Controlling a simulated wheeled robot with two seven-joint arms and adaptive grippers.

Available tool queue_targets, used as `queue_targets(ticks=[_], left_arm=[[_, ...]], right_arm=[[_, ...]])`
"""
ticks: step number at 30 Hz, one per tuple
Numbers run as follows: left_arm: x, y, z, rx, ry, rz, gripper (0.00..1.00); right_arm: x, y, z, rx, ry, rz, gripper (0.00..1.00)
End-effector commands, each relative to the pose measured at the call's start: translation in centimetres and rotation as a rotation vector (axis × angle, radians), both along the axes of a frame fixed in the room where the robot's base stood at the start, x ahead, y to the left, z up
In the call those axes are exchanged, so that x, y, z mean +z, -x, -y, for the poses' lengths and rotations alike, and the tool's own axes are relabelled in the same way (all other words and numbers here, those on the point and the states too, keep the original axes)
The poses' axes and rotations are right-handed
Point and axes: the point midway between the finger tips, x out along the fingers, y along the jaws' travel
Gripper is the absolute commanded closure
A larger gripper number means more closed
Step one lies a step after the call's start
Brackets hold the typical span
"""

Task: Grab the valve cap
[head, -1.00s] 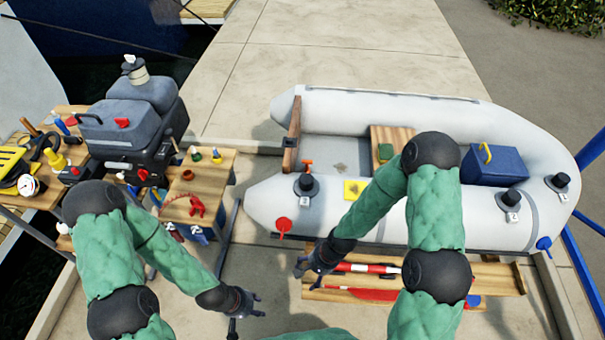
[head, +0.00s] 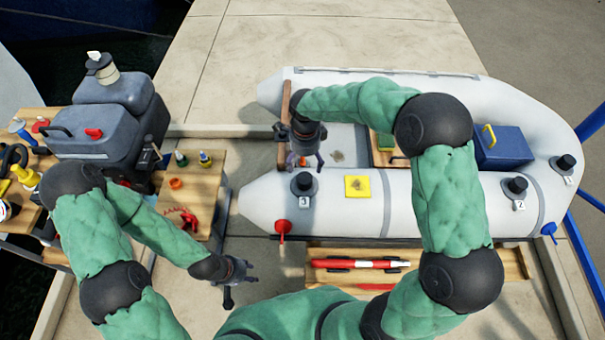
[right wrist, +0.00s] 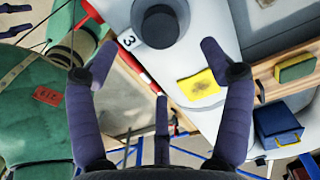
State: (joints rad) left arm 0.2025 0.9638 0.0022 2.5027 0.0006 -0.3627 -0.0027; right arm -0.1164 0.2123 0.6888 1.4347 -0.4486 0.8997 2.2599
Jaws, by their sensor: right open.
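A black valve cap on a round grey base (head: 304,182), tagged 3, stands upright on the near tube of the grey inflatable boat (head: 420,190). Two similar black caps are further right, tagged 2 (head: 516,185) and 1 (head: 566,162). My right gripper (head: 306,162) is open and empty above the boat, just behind cap 3 in the head view. In the right wrist view, cap 3 (right wrist: 159,24) lies beyond the spread fingers (right wrist: 146,62), apart from them. My left gripper (head: 240,283) hangs open and empty over the ground left of the boat.
A yellow patch (head: 357,187) lies on the tube right of cap 3. A wooden workbench (head: 208,200) with tools and an outboard motor (head: 105,125) stands left. A blue box (head: 503,147) sits in the boat.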

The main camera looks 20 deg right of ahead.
Motion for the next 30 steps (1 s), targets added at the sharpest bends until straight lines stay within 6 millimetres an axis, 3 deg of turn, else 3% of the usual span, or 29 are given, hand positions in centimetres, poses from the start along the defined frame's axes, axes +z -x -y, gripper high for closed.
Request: queue_targets(ticks=[11,17,25,30], left_arm=[[-1.7,0.1,0.0,0.0,0.0,-0.001,0.6],[-2.0,0.1,0.0,0.0,0.0,-0.001,0.6],[-3.9,0.1,0.0,0.0,0.0,-0.001,0.6],[-4.2,0.1,0.0,0.0,0.0,-0.001,0.6]], right_arm=[[-4.9,0.0,0.1,-0.006,0.002,-0.002,0.2],[-5.9,0.0,0.1,-0.007,0.001,0.0,0.2],[-9.6,-0.1,0.2,-0.006,0.002,-0.002,0.2],[-10.7,-0.2,0.3,-0.007,0.0,0.001,0.2]])
